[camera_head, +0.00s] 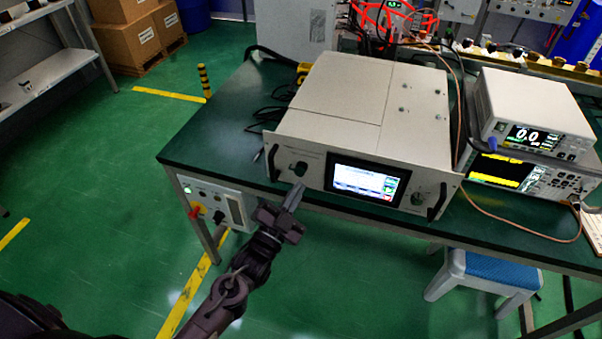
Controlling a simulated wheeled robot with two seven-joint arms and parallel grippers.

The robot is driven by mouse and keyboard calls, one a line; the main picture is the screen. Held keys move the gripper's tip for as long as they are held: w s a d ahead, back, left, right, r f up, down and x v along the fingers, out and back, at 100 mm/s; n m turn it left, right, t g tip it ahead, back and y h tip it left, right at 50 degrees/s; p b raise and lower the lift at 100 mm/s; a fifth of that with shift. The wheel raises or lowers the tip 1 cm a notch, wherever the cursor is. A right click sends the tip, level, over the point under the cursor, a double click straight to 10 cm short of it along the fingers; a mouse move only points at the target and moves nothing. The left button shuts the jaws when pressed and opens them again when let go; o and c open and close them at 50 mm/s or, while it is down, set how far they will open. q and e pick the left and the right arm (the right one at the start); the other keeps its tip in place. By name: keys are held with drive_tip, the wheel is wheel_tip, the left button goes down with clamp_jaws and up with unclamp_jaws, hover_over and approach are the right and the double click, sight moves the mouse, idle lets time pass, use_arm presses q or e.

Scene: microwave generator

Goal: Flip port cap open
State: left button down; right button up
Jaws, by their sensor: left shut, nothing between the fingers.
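The microwave generator (370,100) is a light grey box on the green table, with a lit screen (366,183) in its front panel. A small dark round part (298,168) sits left of the screen, and another dark part (418,198) sits right of it. I cannot tell which is the port cap, or whether it is open. My left gripper (297,188) is shut and empty. Its tips appear just below the left dark part, in front of the panel's lower edge; contact is unclear. My right gripper is not in view.
Dark handles stand at both panel ends. Stacked instruments (530,125) are right of the generator, with a brown cable beside them. A control box (217,205) hangs under the table's left end. A blue-topped stool (490,272) stands below the table.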

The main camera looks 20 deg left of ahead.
sight(300, 172)
use_arm(q)
drive_tip(key=p+x, duration=0.1)
drive_tip(key=x, duration=0.6)
drive_tip(key=shift+w+d+r, duration=0.1)
drive_tip(key=shift+w+r, duration=0.05)
drive_tip(key=shift+w, duration=0.15)
drive_tip(key=a+f, duration=0.1)
drive_tip(key=f, duration=0.1)
drive_tip(key=shift+s+a+f+p, duration=0.15)
drive_tip(key=shift+a+f+p, duration=0.2)
drive_tip(key=shift+p, duration=0.05)
drive_tip(key=shift+a+f, duration=0.45)
drive_tip(key=shift+f, duration=0.05)
drive_tip(key=shift+d+f+m, duration=0.1)
drive_tip(key=shift+f+m, duration=0.05)
drive_tip(key=shift+m, duration=0.35)
